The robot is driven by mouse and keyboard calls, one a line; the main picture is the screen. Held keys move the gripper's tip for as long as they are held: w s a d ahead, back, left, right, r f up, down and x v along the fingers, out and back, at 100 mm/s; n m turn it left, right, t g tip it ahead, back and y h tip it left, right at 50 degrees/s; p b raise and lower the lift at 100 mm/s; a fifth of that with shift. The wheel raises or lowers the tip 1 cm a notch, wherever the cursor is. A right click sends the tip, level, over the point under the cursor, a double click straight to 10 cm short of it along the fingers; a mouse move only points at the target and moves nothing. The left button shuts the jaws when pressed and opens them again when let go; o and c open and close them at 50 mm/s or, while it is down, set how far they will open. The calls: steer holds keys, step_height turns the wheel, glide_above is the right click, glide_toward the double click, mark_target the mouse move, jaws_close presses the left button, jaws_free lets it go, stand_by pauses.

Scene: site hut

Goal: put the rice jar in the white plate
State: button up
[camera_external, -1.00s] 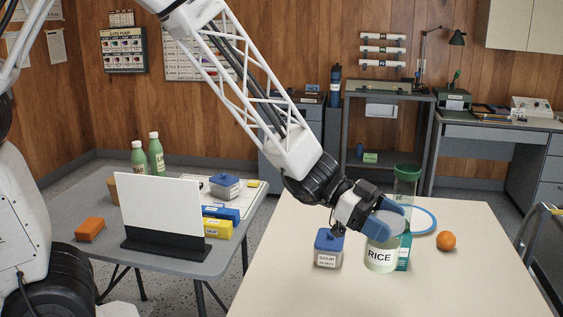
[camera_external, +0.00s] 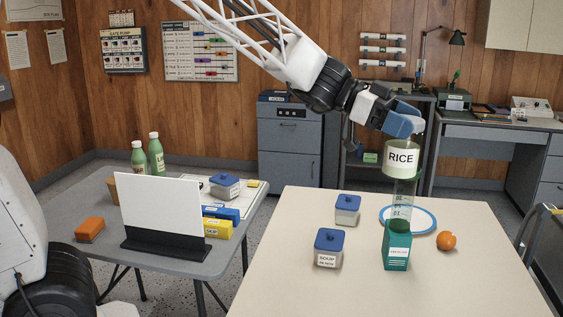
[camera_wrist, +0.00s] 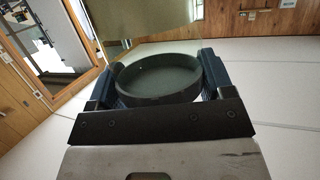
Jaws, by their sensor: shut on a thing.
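The rice jar (camera_external: 402,160), pale with a RICE label, is held upright in the air above the right table. My gripper (camera_external: 410,125) is shut on its top from above. In the wrist view, the dark round top of the jar (camera_wrist: 160,78) sits between the two fingers (camera_wrist: 158,90). A round blue-rimmed piece (camera_external: 432,229) with a pale middle lies flat on the right table, below the jar and partly hidden; I cannot tell whether it is the white plate. No other plate shows clearly.
A teal carton (camera_external: 396,252), a clear cylinder (camera_external: 402,198), two blue-lidded jars (camera_external: 328,252) (camera_external: 347,212) and an orange (camera_external: 446,241) stand on the right table (camera_external: 290,290). A white panel (camera_external: 160,212) stands on the left table. The right table's front is clear.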

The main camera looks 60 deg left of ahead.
steer(key=w+a+n+t+y, duration=0.2)
steer(key=w+a+n+t, duration=0.1)
steer(key=w+a, duration=0.75)
steer(key=w+a+n+t+y, duration=0.25)
steer(key=w+a, duration=0.45)
steer(key=w, duration=0.6)
step_height(320, 180, down, 26)
steer(key=shift+a+f, duration=0.15)
steer(key=shift+f, duration=0.05)
steer(key=shift+n, duration=0.25)
steer(key=w+f, duration=0.1)
steer(key=w, duration=1.5)
steer(key=shift+f, duration=0.25)
steer(key=shift+f, duration=1.75)
steer(key=shift+f, duration=0.6)
